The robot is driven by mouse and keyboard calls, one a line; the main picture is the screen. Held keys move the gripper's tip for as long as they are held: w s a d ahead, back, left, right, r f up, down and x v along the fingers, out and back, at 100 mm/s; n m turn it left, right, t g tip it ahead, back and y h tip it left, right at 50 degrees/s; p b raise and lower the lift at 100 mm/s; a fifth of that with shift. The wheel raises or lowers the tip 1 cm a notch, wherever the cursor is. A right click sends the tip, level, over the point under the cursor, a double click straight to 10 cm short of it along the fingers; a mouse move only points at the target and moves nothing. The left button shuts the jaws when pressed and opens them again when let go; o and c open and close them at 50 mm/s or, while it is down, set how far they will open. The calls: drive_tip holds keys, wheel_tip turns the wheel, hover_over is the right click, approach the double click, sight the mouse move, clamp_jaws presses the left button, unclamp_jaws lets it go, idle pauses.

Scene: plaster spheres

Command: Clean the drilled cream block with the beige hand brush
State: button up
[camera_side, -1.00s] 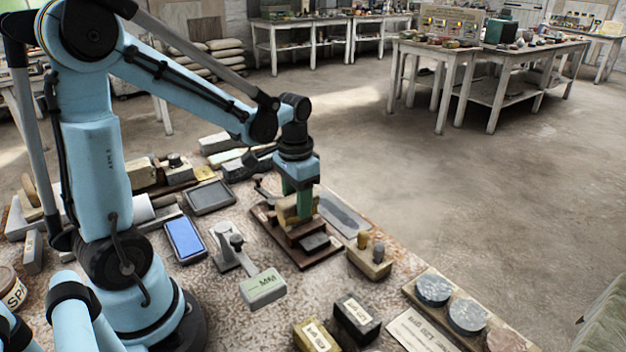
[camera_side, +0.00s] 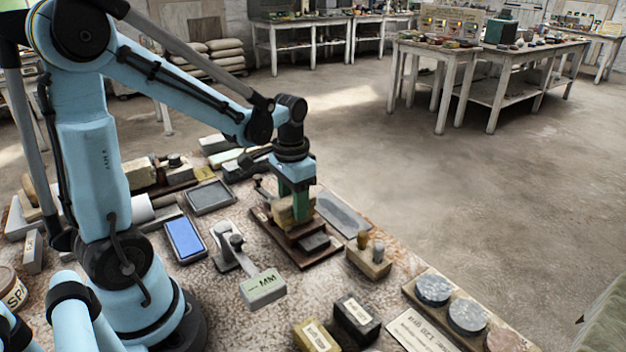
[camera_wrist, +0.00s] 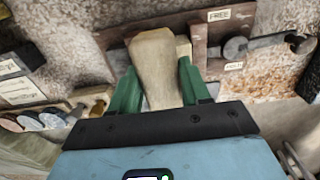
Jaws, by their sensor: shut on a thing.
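My gripper (camera_side: 296,203) has green fingers and is shut on the beige hand brush. The gripper is low over a dark brown wooden fixture (camera_side: 322,253). A cream block (camera_wrist: 183,47) shows in part behind the brush, in the fixture; its drilled holes cannot be made out. In the side view the brush and block merge into one beige patch under the fingers, so I cannot tell whether they touch.
The fixture has a clamp with "FREE" and "HOLD" labels (camera_wrist: 233,66). A grey gauge with an "MM" block (camera_side: 263,287) stands in front, a pegged wooden block (camera_side: 369,262) to the right. A blue-topped tray (camera_side: 185,239) lies left. Several other tools crowd the table.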

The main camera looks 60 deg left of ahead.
drive_tip(key=shift+s, duration=1.15)
drive_tip(key=shift+f, duration=0.1)
drive_tip(key=shift+w, duration=0.15)
drive_tip(key=shift+w, duration=2.1)
drive_tip(key=shift+s, duration=0.15)
drive_tip(key=shift+s, duration=2.1)
